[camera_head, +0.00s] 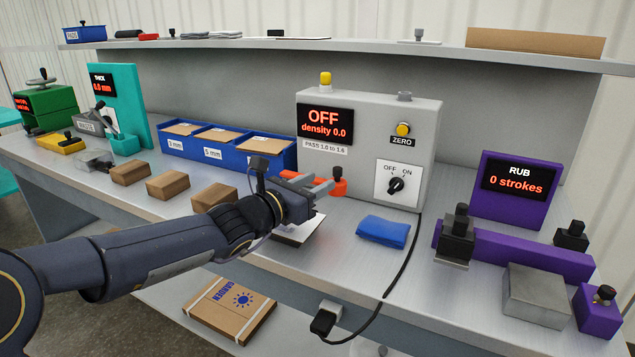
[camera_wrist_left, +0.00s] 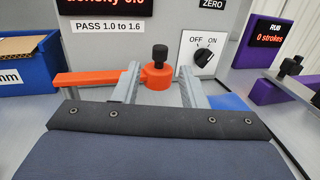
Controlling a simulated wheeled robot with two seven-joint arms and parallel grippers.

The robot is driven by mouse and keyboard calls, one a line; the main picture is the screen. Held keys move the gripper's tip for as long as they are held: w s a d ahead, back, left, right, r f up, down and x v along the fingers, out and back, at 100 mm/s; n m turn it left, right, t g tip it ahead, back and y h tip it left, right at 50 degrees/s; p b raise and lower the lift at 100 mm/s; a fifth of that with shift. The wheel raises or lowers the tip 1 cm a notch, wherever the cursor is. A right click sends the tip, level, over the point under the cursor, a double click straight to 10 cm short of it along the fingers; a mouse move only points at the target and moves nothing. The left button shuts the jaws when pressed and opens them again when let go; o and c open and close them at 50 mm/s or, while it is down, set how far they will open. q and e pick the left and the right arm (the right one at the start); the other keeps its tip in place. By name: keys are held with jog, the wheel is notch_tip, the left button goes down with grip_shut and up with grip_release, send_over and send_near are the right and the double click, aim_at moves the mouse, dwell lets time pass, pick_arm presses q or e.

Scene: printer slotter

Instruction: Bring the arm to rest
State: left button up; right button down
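My left arm comes in from the left in the head view. Its left gripper (camera_head: 318,186) is over the bench in front of the grey density meter (camera_head: 365,140). In the left wrist view, the grey fingertips of the left gripper (camera_wrist_left: 132,88) stand apart with nothing held between them. An orange arm with a black knob (camera_wrist_left: 158,74) lies just beyond them; part of it shows in the head view (camera_head: 339,187). A pale plate (camera_head: 299,232) lies below the gripper, partly hidden. My right gripper is in neither view.
A blue cloth (camera_head: 383,231) and a black cable (camera_head: 405,262) lie right of the gripper. Wooden blocks (camera_head: 168,184) and a blue three-part bin (camera_head: 273,158) are to the left. The purple rub tester (camera_head: 515,190) stands at the right. A shelf (camera_head: 330,45) runs above.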

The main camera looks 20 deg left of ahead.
pick_arm(q)
jog(key=s+d+f+m+g+h, duration=0.1)
jog(key=s+d+f+m+g, duration=0.15)
jog(key=s+m, duration=0.65)
jog(key=s+d+f+m+g+h, duration=0.1)
jog(key=s+d+m+g+h, duration=0.15)
jog(key=s+m, duration=0.6)
jog(key=s+a+f+m+g+y, duration=0.35)
jog(key=s+f+m, duration=0.25)
jog(key=s+f, duration=0.25)
jog(key=s+a+f+m+g+y, duration=0.2)
jog(key=s+a+f+m+y, duration=0.2)
jog(key=s+f+m, duration=0.4)
notch_tip(320, 180, up, 22)
jog(key=s+n+p, duration=0.1)
jog(key=n+p, duration=0.1)
jog(key=p, duration=1.9)
jog(key=shift+s+a+r, duration=0.15)
jog(key=shift+s+r, duration=0.05)
jog(key=shift+c, duration=0.2)
